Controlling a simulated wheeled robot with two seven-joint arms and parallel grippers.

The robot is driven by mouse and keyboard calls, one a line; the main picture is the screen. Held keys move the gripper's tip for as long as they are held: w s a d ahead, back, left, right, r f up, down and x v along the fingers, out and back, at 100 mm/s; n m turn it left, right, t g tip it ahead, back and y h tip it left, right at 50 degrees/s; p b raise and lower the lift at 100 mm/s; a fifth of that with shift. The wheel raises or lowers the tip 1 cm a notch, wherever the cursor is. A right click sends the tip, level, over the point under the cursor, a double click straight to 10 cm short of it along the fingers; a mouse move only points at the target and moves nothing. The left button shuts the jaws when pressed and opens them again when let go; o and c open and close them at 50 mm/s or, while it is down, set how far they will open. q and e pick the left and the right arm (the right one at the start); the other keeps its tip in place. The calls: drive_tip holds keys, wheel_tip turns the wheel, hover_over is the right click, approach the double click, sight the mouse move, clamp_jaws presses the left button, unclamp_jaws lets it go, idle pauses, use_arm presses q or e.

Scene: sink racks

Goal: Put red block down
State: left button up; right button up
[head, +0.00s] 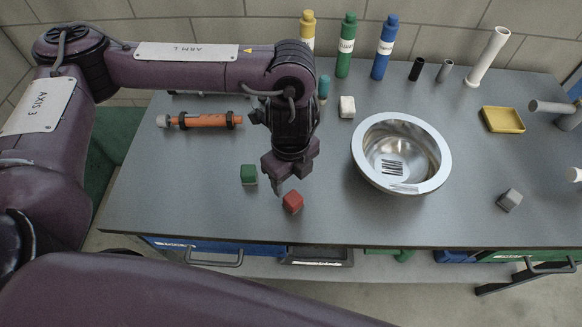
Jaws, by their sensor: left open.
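The red block (293,201) sits on the grey tabletop in the head view, left of the metal sink bowl and near the front edge. My left gripper (287,184) points down just behind and above the red block. Its jaws are open and hold nothing that I can see. One fingertip reaches down close to the block's upper left; I cannot tell whether it touches. My right gripper is not in view.
A green block (249,174) lies just left of the gripper. The sink bowl (440,160), a white block (347,107), a grey block (509,200) and a yellow tray (503,120) are on the table. Bottles (346,50) stand behind. The front left tabletop is clear.

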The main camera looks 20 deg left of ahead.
use_arm(q)
drive_tip(key=shift+r, duration=1.2)
